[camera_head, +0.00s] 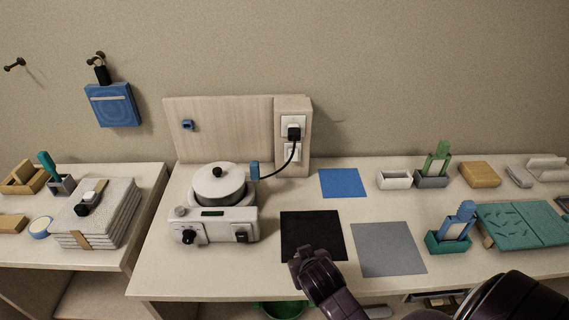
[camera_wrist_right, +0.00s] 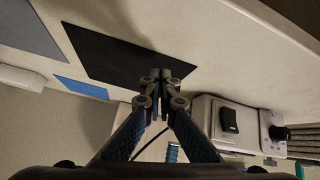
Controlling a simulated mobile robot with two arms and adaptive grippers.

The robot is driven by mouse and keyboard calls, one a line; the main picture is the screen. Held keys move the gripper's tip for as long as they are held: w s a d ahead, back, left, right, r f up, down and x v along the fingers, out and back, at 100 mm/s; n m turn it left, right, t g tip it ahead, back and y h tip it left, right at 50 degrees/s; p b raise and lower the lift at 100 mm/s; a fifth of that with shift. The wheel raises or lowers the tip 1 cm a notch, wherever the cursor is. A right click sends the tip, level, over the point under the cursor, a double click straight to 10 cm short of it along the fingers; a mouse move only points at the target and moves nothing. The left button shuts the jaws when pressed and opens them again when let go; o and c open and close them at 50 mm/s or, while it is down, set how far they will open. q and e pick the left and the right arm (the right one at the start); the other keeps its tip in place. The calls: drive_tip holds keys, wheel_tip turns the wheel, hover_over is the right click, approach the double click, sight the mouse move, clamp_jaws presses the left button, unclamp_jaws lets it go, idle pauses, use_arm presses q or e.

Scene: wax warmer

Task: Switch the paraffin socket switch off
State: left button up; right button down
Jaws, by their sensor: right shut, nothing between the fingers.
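In the head view, a white wall socket (camera_head: 288,123) is on a wooden post behind the table. A black plug (camera_head: 294,134) is in it, and its cable runs down to the wax warmer (camera_head: 213,226). A second white plate (camera_head: 290,154) is just below, partly behind the cable; its switch position is too small to tell. My right gripper (camera_wrist_right: 158,75) is shut and empty. In the head view it (camera_head: 303,258) is over the black mat, in front of and well apart from the socket. The socket is hidden in the wrist view. My left gripper is not in view.
The white warmer carries a lidded pot (camera_head: 219,184) and a dark rocker (camera_wrist_right: 229,120) on its front. The black mat (camera_head: 300,225), grey mat (camera_head: 388,247) and blue mat (camera_head: 344,182) lie flat. A teal holder (camera_head: 442,244) and trays stand at right.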

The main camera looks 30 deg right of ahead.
drive_tip(key=w+d+r, duration=0.1)
drive_tip(key=w, duration=0.1)
drive_tip(key=w+d+r+m+t+h, duration=0.1)
drive_tip(key=w+d, duration=0.1)
drive_tip(key=w, duration=0.1)
drive_tip(key=w+d+r+t, duration=0.1)
drive_tip(key=w, duration=0.1)
drive_tip(key=shift+w+d+r+m+h, duration=0.2)
drive_tip(key=shift+w+r+m+h, duration=0.1)
drive_tip(key=shift+w+r, duration=0.1)
drive_tip(key=w+d+r+m+t+h, duration=0.1)
drive_tip(key=w+d+r+m+t, duration=0.1)
drive_tip(key=w+d+r, duration=0.2)
drive_tip(key=w+r, duration=0.3)
drive_tip(key=w, duration=0.3)
drive_tip(key=shift+w+t+h, duration=0.15)
drive_tip(key=shift+t+h, duration=0.25)
drive_tip(key=shift+a+f, duration=0.1)
